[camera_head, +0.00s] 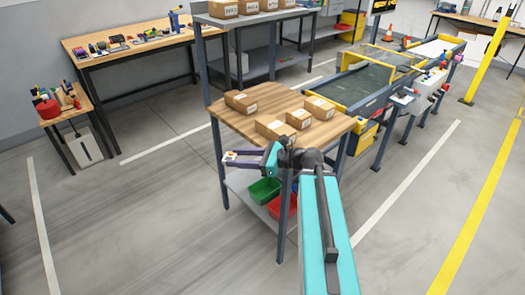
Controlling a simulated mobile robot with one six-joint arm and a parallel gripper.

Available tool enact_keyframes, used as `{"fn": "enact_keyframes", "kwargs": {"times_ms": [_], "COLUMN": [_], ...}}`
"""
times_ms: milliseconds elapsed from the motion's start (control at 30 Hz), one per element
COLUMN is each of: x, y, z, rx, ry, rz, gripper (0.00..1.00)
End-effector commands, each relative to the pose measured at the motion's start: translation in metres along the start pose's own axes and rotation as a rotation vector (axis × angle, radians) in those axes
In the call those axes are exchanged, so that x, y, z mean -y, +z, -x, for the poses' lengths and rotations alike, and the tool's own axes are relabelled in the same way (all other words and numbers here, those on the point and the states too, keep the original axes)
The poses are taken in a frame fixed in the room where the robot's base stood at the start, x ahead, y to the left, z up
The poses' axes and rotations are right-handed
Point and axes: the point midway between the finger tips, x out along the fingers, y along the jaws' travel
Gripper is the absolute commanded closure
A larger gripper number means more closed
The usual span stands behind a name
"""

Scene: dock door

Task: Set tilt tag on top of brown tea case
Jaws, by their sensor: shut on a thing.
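My gripper (232,158) reaches left from the arm, in front of the near left edge of the wooden-topped bench. Its jaws are shut on a small pale thing with an orange mark, likely the tilt tag (230,156); the fingers hide part of it. Several brown cartons lie on the bench top: one at the back left (240,101), one at the front (274,130), one in the middle (299,119) and one at the right (319,107). I cannot tell which is the tea case. The gripper is apart from all of them.
The wooden bench top (225,115) has bare room at its left. A green bin (264,190) and a red bin (281,207) sit on its lower shelf. A conveyor (372,88) stands behind right. Open floor lies to the left.

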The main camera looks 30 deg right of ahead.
Motion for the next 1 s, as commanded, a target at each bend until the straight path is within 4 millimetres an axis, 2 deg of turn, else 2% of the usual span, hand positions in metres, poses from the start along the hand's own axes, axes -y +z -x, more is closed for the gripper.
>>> {"fn": "enact_keyframes", "kwargs": {"times_ms": [33,200,400,600,1000], "x": [-0.009,-0.03,-0.047,-0.053,-0.053], "y": [0.001,0.001,0.002,0.002,0.002], "z": [-0.015,-0.053,-0.084,-0.093,-0.093], "rx": [0.0,0.0,0.0,0.0,0.0], "ry": [0.022,0.072,0.112,0.125,0.125], "rz": [0.004,0.014,0.022,0.025,0.025], "gripper": [0.82,0.82,0.82,0.82,0.82]}}
